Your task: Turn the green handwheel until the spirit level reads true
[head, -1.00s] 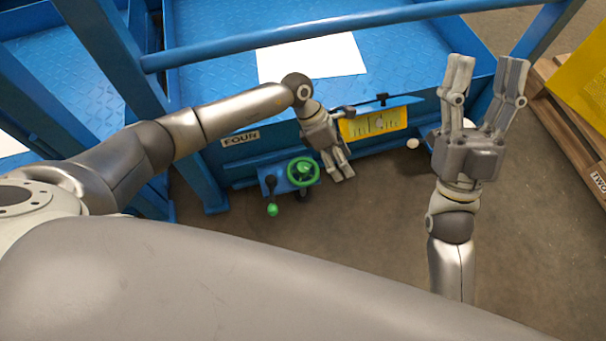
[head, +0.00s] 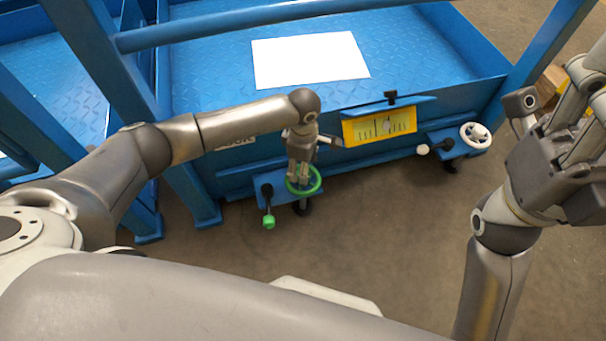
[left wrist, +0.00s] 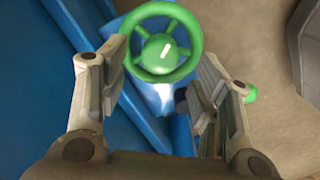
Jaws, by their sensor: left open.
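The green handwheel (head: 317,184) sits on a blue bracket low on the front of the blue platform. My left gripper (head: 299,180) points down over it in the head view, partly hiding it. In the left wrist view the handwheel (left wrist: 196,40) shows its spokes and a white mark on the hub. My left gripper (left wrist: 163,62) is open there, one finger toward each side of the wheel; I cannot tell whether they touch it. The spirit level (head: 402,125) is a yellow plate with dark marks and a round pale bubble. My right gripper (head: 552,108) is open and empty at the right.
A lever with a green knob (head: 268,222) hangs left of the handwheel. A white handwheel (head: 476,135) and a white knob (head: 423,149) are farther right. A white sheet (head: 310,60) lies on the platform (head: 205,75). The floor in front is clear.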

